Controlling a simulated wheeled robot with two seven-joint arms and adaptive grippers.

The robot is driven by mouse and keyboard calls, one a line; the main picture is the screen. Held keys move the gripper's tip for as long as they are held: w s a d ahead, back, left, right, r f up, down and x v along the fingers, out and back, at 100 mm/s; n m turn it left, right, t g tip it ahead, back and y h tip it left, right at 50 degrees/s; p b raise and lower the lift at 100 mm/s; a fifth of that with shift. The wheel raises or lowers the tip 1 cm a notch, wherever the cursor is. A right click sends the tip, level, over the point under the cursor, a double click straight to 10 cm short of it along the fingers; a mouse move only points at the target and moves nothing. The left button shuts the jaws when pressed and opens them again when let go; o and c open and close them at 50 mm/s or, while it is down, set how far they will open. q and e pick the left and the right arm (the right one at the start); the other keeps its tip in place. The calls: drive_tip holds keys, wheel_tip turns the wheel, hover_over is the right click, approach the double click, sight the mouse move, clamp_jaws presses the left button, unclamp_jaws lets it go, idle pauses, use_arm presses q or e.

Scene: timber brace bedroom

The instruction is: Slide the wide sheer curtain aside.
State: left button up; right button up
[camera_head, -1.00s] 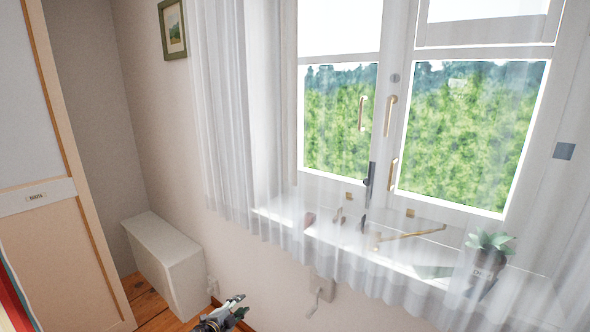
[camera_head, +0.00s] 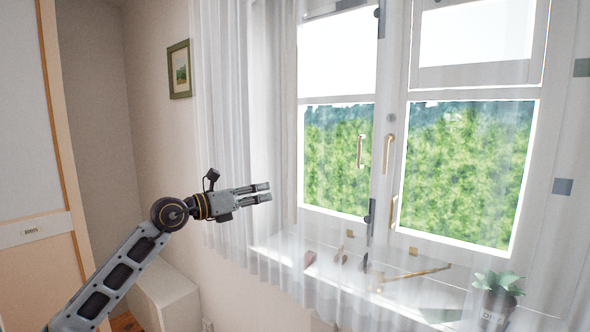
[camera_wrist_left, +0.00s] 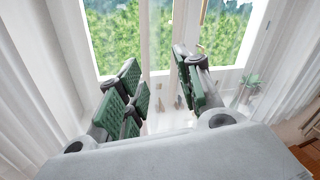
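The wide sheer white curtain (camera_head: 222,120) hangs in front of the window, in denser folds at its left side and thin across the panes. My left gripper (camera_head: 268,193) is raised in front of the curtain's left part, fingers pointing right. In the left wrist view my left gripper (camera_wrist_left: 160,85) shows its green-padded fingers spread apart with no cloth visibly between them. Pale cloth folds of the curtain (camera_wrist_left: 35,85) show beside it there. I cannot tell whether the fingertips touch the cloth. My right gripper is not in view.
Behind the curtain, the windowsill (camera_head: 272,256) holds a potted plant (camera_head: 497,300) and several small objects. Brass handles (camera_head: 361,151) stick out from the window frames. A white box-like unit (camera_head: 165,295) stands low at left, and a framed picture (camera_head: 179,69) hangs on the wall.

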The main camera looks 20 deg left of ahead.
use_arm(q)
drive_tip(key=s+d+r+m, duration=0.1)
drive_tip(key=s+r+m, duration=0.25)
drive_tip(key=r, duration=0.25)
drive_tip(key=y+p, duration=0.1)
drive_tip(key=p, duration=0.1)
approach(295, 168)
drive_tip(key=shift+a+x, duration=0.2)
drive_tip(key=shift+x, duration=1.15)
drive_tip(key=shift+n, duration=0.35)
drive_tip(key=p+x, duration=0.2)
drive_tip(key=x, duration=0.6)
drive_tip(key=shift+a, duration=0.15)
drive_tip(key=shift+w, duration=0.1)
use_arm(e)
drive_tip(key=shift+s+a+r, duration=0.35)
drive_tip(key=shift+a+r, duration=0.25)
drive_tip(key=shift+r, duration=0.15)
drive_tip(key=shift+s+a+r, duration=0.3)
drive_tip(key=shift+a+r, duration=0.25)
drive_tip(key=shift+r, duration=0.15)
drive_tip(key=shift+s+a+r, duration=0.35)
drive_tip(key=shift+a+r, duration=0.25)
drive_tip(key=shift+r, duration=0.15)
use_arm(q)
clamp_jaws()
